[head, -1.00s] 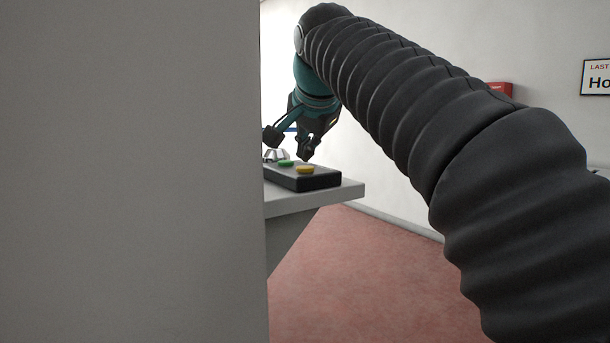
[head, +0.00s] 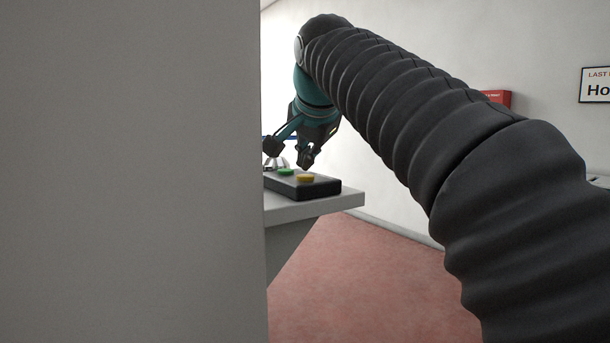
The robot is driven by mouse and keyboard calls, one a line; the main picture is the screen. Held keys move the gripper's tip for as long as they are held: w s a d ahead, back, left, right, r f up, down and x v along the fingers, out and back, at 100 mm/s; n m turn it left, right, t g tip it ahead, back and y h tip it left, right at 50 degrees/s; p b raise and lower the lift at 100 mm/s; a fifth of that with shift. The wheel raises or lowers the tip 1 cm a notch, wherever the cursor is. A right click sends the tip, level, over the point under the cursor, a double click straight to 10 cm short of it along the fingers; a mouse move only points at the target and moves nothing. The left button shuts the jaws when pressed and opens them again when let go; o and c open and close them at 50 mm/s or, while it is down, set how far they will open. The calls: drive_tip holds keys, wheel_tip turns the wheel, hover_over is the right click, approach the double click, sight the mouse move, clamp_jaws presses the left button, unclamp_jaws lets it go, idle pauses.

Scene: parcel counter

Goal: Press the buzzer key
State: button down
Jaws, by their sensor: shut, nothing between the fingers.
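A black key box sits on the counter (head: 335,204), near its end. It carries a green key (head: 286,172) and a yellow key (head: 306,178). I cannot tell from any label which one is the buzzer key. My gripper (head: 304,161) is shut and empty, pointing down just above and behind the yellow key. A small gap seems to show between its tip and that key; contact cannot be made out for certain. The left part of the box is hidden behind a grey wall.
A large grey wall or panel (head: 130,170) fills the left of the view and hides most of the counter. Behind the green key is a partly hidden shiny object (head: 275,163). A red box (head: 497,98) and a sign (head: 597,85) are on the back wall. Reddish floor (head: 365,280) is clear.

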sight(307, 176)
idle(0.4)
drive_tip(key=shift+f+b, duration=0.3)
drive_tip(key=shift+f, duration=0.25)
idle(0.3)
drive_tip(key=shift+r+p, duration=0.55)
drive_tip(key=shift+p, duration=0.05)
drive_tip(key=shift+r, duration=0.1)
wheel_tip(307, 176, up, 6)
drive_tip(key=p, duration=0.6)
idle(0.7)
